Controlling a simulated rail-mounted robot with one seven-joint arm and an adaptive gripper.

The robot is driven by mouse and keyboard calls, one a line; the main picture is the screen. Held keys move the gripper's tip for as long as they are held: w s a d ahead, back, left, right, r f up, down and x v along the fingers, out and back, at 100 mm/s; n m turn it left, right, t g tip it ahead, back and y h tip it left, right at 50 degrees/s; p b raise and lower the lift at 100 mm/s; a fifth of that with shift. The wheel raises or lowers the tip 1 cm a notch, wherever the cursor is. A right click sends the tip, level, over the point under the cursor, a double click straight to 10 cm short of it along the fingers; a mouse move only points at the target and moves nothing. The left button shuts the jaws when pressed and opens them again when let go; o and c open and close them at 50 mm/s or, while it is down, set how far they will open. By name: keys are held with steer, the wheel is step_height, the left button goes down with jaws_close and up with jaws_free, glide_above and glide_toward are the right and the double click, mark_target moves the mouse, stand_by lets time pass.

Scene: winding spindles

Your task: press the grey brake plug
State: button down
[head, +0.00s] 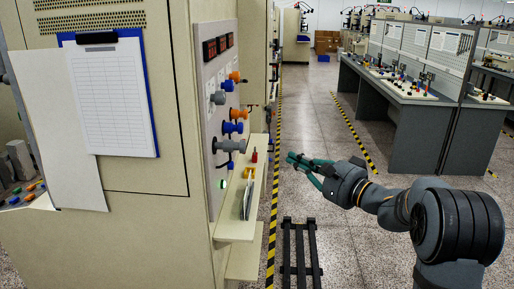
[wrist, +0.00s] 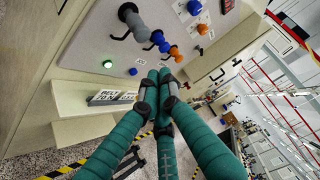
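A grey plug (head: 226,146) with a rounded collar sticks out from the machine's front panel, lowest of a row with a blue plug (head: 232,127) and an orange plug (head: 237,113). The grey plug shows at the top of the wrist view (wrist: 130,17). A second, smaller grey piece (head: 218,98) sits higher on the panel; I cannot tell which is the brake plug. My gripper (head: 292,158) is to the right of the panel, apart from it. In the wrist view its teal fingers (wrist: 163,78) are drawn together, with nothing seen between them.
A cream shelf (head: 241,210) juts from the machine below the plugs, bearing a small red item (head: 254,156) and a sign. A green light (wrist: 107,65) and a blue button (wrist: 132,71) sit below the plugs. The aisle (head: 318,120) has open floor; a workbench (head: 400,87) stands right.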

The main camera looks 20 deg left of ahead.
mark_target(234, 146)
steer(key=s+a+p+x, duration=0.1)
steer(key=s+p+x, duration=0.1)
steer(key=p+x, duration=0.6)
steer(key=x, duration=0.5)
steer(key=shift+s+a, duration=0.15)
steer(key=shift+s, duration=0.1)
